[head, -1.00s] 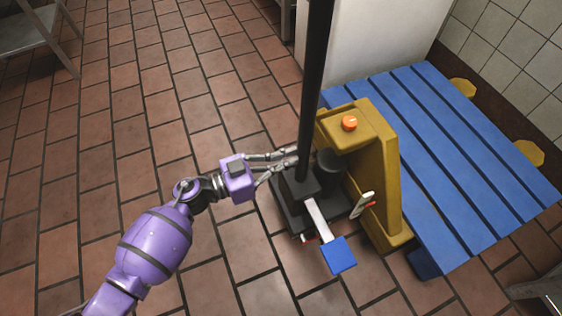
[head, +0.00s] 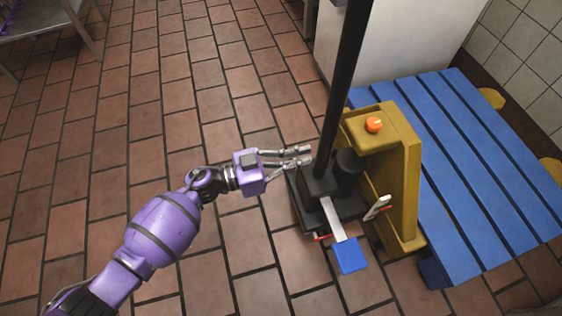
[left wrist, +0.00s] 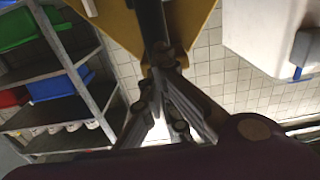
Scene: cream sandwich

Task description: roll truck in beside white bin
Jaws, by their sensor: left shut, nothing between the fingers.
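The truck is a yellow pallet truck (head: 406,190) with a black upright pole (head: 345,85), a black base and an orange knob. A blue slatted pallet (head: 480,175) lies over its fork side. My left gripper (head: 309,156) is shut and empty, just left of the pole's lower part, with a small gap. In the left wrist view its fingers (left wrist: 166,62) close together, with the dark pole and yellow body beyond them. A large white box (head: 400,40), likely the white bin, stands behind the truck and is cut off above. My right gripper is out of view.
A metal table (head: 40,22) stands at the far left. A tiled wall (head: 520,50) is beyond the pallet on the right. The brown tiled floor left of the truck is clear. The left wrist view shows a shelf (left wrist: 75,80) with coloured bins.

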